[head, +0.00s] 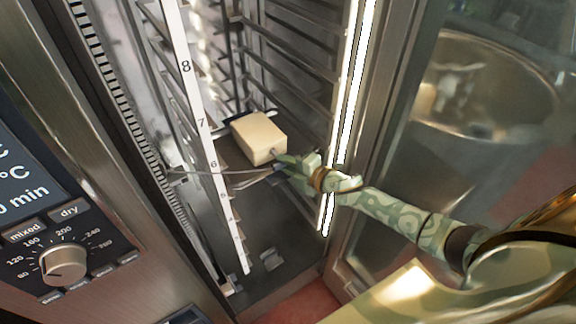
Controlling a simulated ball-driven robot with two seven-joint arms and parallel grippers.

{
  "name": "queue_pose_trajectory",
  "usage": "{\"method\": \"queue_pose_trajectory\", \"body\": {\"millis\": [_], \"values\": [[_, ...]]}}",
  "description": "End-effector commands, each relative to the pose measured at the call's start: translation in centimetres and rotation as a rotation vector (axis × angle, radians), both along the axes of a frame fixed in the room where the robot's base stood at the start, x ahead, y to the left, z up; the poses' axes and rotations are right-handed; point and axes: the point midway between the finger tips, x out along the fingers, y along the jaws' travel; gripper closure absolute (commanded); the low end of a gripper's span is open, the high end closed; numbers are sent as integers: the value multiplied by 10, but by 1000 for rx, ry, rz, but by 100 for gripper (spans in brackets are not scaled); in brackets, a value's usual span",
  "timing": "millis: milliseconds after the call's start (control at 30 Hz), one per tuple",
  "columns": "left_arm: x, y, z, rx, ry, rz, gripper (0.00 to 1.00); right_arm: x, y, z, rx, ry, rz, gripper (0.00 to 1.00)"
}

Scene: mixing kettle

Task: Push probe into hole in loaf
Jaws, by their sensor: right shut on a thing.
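The loaf (258,137) is a pale, block-shaped piece on a rack level inside the open oven, near the marks 6 and 7. My right gripper (284,163) reaches in from the right and is shut on the probe, close to the loaf's front right face. The probe is mostly hidden by the fingers, and a thin cable (215,173) runs left from there to the oven's side wall. The hole shows only as a small dark spot by the fingertips; I cannot tell whether the probe's tip is in it. My left gripper is out of view.
The numbered white rack strip (187,70) stands left of the loaf, with empty rack rails (290,65) behind it. A lit door edge (350,90) is close beside my right arm. The control panel with its knob (64,264) is at the left. A large metal kettle (480,85) shows through the glass.

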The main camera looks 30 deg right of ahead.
Motion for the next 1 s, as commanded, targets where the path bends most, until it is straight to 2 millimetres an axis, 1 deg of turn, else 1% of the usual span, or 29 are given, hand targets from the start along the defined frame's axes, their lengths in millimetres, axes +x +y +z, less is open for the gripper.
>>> {"method": "queue_pose_trajectory", "body": {"millis": [367, 400, 467, 500, 633, 667, 700, 800, 867, 1000], "values": [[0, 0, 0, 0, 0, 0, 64, 4, 1, 0, 0, -1, 0, 100], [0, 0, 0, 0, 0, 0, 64, 4, 0, 0, 0, -1, 0, 77], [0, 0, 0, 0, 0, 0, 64, 4, 0, 0, 0, -1, 0, 61], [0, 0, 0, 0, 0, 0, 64, 4, 1, 0, 0, -1, 0, 55], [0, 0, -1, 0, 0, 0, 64, 4, 0, 0, 0, 0, 0, 55], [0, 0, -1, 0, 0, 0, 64, 3, 0, 0, 0, 1, 0, 50], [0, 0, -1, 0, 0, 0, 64, 3, 0, 0, 0, 1, 0, 43], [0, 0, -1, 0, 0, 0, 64, 3, 0, -1, -1, 3, 0, 37], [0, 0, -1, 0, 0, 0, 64, 2, 0, -2, -1, 4, 0, 36], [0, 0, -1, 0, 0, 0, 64, 1, 1, -4, -2, 8, 0, 40]]}}
